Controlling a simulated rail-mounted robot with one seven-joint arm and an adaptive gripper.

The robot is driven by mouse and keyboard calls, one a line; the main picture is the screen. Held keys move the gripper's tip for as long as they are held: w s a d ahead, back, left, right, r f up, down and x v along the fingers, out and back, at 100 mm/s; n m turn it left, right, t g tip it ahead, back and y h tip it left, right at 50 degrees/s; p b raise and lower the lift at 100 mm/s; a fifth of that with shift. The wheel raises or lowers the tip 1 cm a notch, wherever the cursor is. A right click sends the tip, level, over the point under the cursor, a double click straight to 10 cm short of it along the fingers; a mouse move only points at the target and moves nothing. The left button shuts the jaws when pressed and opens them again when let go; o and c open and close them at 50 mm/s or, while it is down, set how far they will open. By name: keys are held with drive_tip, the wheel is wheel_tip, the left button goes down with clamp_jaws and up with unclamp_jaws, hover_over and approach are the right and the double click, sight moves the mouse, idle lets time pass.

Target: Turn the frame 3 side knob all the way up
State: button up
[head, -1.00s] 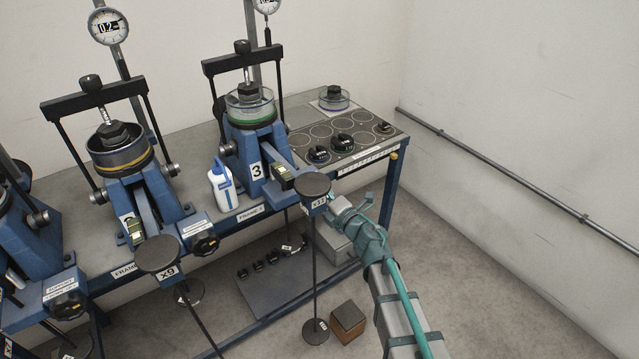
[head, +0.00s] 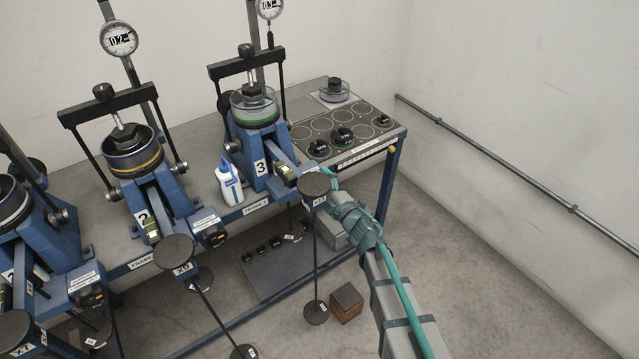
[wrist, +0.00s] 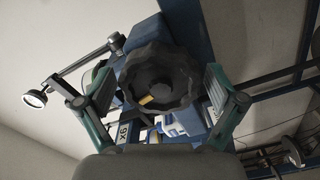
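Frame 3 (head: 258,165) is the blue press with the "3" plate, right of frame 2 (head: 155,190). Its side knob is hidden in the head view behind the round hanger plate and my arm. In the wrist view a black scalloped knob (wrist: 158,78) with a yellow mark on its hub fills the middle; by my arm's place it appears to be the frame 3 knob. My gripper (wrist: 160,88) is open, one teal-backed finger on each side of the knob, close to its rim. I cannot tell whether either finger touches it.
A black hanger plate (head: 314,184) on a thin rod stands in front of frame 3, close to my gripper. A white bottle (head: 229,184) stands between frames 2 and 3. A brown box (head: 346,301) is on the floor. The floor at right is clear.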

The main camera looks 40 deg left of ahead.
drive_tip(key=shift+d, duration=0.15)
drive_tip(key=v, duration=0.6)
idle(0.3)
